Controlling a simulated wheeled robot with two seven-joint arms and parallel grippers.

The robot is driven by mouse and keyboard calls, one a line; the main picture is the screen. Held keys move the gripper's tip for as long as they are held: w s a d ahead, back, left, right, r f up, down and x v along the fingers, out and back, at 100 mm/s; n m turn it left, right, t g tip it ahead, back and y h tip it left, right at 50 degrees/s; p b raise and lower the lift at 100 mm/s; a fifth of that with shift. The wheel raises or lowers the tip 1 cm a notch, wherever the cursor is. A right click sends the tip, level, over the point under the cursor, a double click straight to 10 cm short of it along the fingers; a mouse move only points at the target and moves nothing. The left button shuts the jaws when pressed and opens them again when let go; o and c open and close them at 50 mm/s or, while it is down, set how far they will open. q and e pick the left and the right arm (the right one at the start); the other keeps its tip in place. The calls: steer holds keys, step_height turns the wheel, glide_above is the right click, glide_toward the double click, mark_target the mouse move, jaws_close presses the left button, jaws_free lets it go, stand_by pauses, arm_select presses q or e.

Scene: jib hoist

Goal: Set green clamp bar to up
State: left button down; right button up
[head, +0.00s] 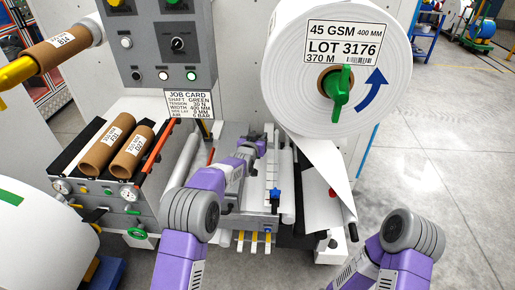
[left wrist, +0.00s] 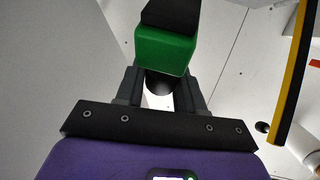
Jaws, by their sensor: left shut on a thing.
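My left gripper (head: 262,140) reaches to the machine's front, below and left of the big paper roll (head: 285,60). In the left wrist view my left gripper (left wrist: 160,85) is shut on a green block-shaped grip (left wrist: 163,52) with a black end, which looks like the green clamp bar. The dark fingers are on either side of its lower part. In the head view the bar is hidden or too small to make out at the gripper, so its up or down setting cannot be told. My right arm shows at the lower right, but its gripper is out of view.
The roll has a green hub handle (head: 338,92). A grey control panel (head: 160,45) and a job card (head: 190,104) are behind my arm. Brown cores (head: 108,150) and a red bar (head: 160,138) are at left. Yellow levers (head: 254,241) are below. Open floor lies right.

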arm_select(q)
steer(key=shift+w+r, duration=0.55)
steer(key=shift+r, duration=0.1)
